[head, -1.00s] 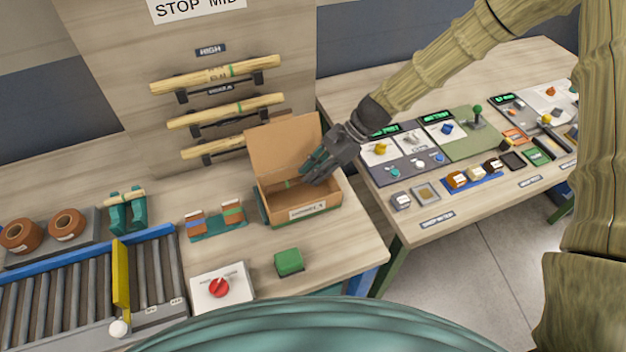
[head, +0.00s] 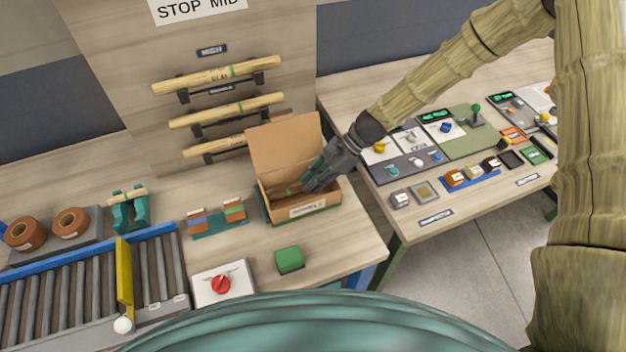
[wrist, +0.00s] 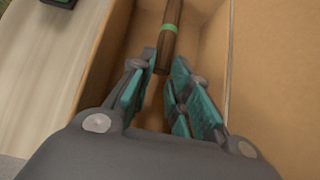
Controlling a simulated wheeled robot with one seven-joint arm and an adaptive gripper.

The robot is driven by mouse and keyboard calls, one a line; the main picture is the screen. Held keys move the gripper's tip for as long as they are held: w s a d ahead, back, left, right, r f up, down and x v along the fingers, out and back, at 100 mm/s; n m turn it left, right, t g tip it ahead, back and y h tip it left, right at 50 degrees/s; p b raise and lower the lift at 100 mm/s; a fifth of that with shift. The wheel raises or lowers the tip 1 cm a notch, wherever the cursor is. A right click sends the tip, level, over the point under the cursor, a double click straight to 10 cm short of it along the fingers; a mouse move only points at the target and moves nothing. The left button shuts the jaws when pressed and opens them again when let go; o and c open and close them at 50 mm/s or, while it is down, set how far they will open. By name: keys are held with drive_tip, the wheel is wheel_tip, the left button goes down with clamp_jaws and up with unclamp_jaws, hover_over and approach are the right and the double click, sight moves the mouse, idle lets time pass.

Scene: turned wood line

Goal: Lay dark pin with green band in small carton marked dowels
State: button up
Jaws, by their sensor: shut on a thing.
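The small open carton (head: 307,211) stands near the right end of the main bench with its lid (head: 284,145) raised at the back. A label is on its front, too small to read surely. My gripper (head: 308,186) reaches into the carton from the right. In the wrist view my gripper (wrist: 162,78) is shut on the dark pin (wrist: 165,50), which has a green band (wrist: 169,28). The pin lies lengthwise between the carton walls, and its near end is between the fingers. I cannot tell whether the pin touches the carton floor.
A green block (head: 289,259) and a red knob panel (head: 222,284) stand in front of the carton. A small rack (head: 217,222) is to its left. Light pins (head: 217,76) hang on the board behind. A second table (head: 420,205) with control panels is at right.

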drive_tip(key=shift+f, duration=0.55)
drive_tip(key=o, duration=0.8)
drive_tip(key=shift+o, duration=0.2)
drive_tip(key=shift+r, duration=0.6)
drive_tip(key=b+v, duration=0.3)
drive_tip(key=v, duration=0.9)
